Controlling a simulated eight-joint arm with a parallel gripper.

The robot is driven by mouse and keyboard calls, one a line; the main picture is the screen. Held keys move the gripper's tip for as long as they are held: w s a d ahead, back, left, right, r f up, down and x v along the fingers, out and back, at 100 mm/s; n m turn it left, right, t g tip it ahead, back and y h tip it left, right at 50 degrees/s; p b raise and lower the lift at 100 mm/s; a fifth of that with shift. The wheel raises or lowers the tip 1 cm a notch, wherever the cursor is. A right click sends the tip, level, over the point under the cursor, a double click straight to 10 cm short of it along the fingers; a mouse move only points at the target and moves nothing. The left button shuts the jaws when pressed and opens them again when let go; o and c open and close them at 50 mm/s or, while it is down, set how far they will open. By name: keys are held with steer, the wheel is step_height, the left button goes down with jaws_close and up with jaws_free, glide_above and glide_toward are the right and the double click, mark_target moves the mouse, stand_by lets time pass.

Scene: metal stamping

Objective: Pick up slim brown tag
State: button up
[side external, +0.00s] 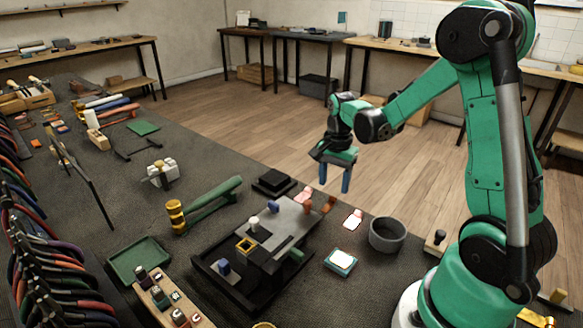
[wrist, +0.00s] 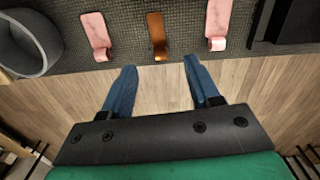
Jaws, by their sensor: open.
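The slim brown tag (wrist: 156,32) lies near the mat's edge in the wrist view, with its lower end curled. In the side external view it shows as a small brown piece (side external: 329,204). A pink tag (wrist: 95,32) lies to its left and another pink tag (wrist: 218,20) to its right in the wrist view. My gripper (wrist: 158,70) is open and empty, its two blue fingers apart. The brown tag appears between and beyond the fingertips, not touched. In the side external view my gripper (side external: 334,177) hangs above the mat's edge area, near the tags.
A dark grey round bowl (side external: 387,236) stands on the mat beside the tags; it also shows in the wrist view (wrist: 30,62). A grey metal stand (side external: 285,225) and a black block (side external: 273,182) stand close by. Wooden floor lies beyond the mat.

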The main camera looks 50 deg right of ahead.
mark_target(332, 199)
steer(key=shift+f, duration=1.9)
jaws_close()
